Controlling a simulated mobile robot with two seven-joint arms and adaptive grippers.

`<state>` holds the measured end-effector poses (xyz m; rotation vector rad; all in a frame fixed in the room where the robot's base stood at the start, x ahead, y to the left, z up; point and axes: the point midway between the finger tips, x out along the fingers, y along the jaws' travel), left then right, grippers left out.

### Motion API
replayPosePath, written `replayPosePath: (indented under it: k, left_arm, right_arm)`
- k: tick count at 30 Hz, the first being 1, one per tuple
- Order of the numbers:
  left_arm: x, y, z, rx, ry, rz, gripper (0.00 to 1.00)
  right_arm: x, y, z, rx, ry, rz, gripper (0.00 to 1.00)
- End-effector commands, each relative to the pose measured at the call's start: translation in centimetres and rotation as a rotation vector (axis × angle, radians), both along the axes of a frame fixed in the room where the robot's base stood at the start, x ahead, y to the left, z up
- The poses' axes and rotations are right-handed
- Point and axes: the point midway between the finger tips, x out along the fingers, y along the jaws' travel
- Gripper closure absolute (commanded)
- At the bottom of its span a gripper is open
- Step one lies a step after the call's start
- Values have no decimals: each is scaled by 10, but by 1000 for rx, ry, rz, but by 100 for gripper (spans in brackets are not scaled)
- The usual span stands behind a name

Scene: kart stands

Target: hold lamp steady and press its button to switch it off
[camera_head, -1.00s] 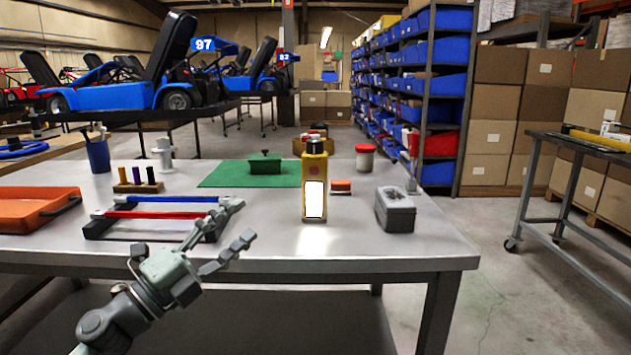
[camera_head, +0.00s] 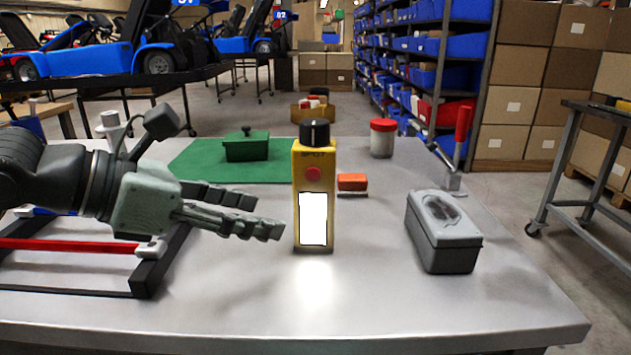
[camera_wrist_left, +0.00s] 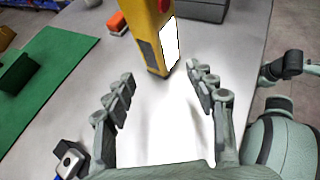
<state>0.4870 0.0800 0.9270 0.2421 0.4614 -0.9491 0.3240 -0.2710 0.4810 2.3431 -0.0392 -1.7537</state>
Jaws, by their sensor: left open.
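The lamp (camera_head: 326,183) is a yellow upright box with a black knob on top, a red button (camera_head: 313,174) and a brightly lit white panel (camera_head: 313,218). It stands on the metal table. My left gripper (camera_head: 264,215) is open, just left of the lamp, with its fingers pointing at its lower part and nothing between them. In the left wrist view the lamp (camera_wrist_left: 151,30) stands ahead of the spread fingers (camera_wrist_left: 160,95), apart from them. Its top is cut off there. Grey-green parts of mine show at that view's right edge; my right gripper cannot be made out clearly.
A grey metal box (camera_head: 442,235) stands right of the lamp. An orange block (camera_head: 352,182) lies just behind it. A green box (camera_head: 246,147) sits on a green mat (camera_head: 195,160). A red-barred frame (camera_head: 150,270) lies under my left arm.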

Motion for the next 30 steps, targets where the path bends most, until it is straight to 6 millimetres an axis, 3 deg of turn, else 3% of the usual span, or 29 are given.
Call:
replayPosePath:
  k: [15, 21, 30]
  left_arm:
    - [32, -49, -33, -3, -1, -3, 44]
    - [43, -64, -44, -2, 1, -2, 44]
    - [48, -72, -47, 0, 0, -1, 44]
  right_arm:
    - [2, 0, -13, 3, 3, 0, 60]
    - [-4, 0, 17, -8, -12, -3, 60]
    - [-8, -1, 30, -15, -15, -4, 60]
